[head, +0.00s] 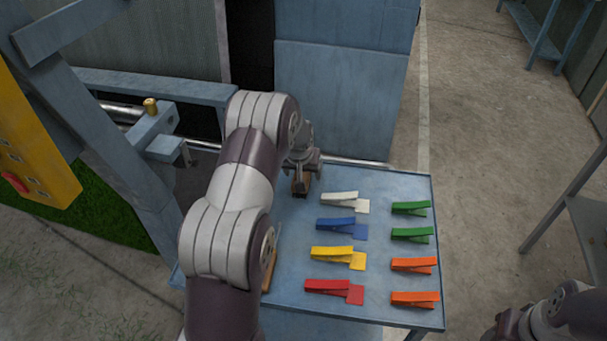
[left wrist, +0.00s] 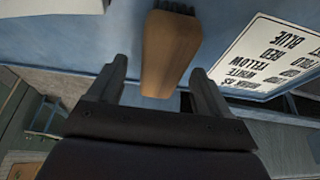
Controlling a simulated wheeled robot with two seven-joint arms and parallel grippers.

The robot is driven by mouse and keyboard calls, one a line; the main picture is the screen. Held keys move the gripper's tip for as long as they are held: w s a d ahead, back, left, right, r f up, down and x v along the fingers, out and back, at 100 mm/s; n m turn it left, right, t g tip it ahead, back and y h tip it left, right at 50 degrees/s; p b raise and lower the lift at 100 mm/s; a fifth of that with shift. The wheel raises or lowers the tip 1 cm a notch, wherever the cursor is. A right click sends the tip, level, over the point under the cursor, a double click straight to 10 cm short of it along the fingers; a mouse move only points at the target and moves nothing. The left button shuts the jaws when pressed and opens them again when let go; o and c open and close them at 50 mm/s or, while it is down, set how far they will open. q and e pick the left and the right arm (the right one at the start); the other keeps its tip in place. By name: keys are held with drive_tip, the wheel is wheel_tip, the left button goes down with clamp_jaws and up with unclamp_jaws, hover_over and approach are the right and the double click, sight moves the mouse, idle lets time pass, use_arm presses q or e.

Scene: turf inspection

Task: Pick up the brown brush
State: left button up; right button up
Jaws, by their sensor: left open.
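The brown brush (left wrist: 170,50) shows in the left wrist view as a rounded wooden handle with a dark part at the top edge of the picture. It lies between the two fingers of my left gripper (left wrist: 160,78), with a gap on each side. Only part of my right arm shows, at the lower right.
Several coloured clips, such as a white one (head: 340,198) and a red one (head: 328,286), lie right of my left arm. Another brown piece (head: 268,272) is partly hidden by that arm. A printed sign (left wrist: 268,58) shows in the left wrist view. A blue cabinet (head: 340,95) stands behind.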

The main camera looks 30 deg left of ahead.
use_arm(q)
drive_tip(key=shift+w+a+f, duration=0.2)
drive_tip(key=shift+a+f, duration=0.05)
drive_tip(key=shift+f, duration=0.4)
drive_tip(key=shift+d, duration=0.15)
drive_tip(key=shift+f, duration=0.15)
drive_tip(key=c, duration=1)
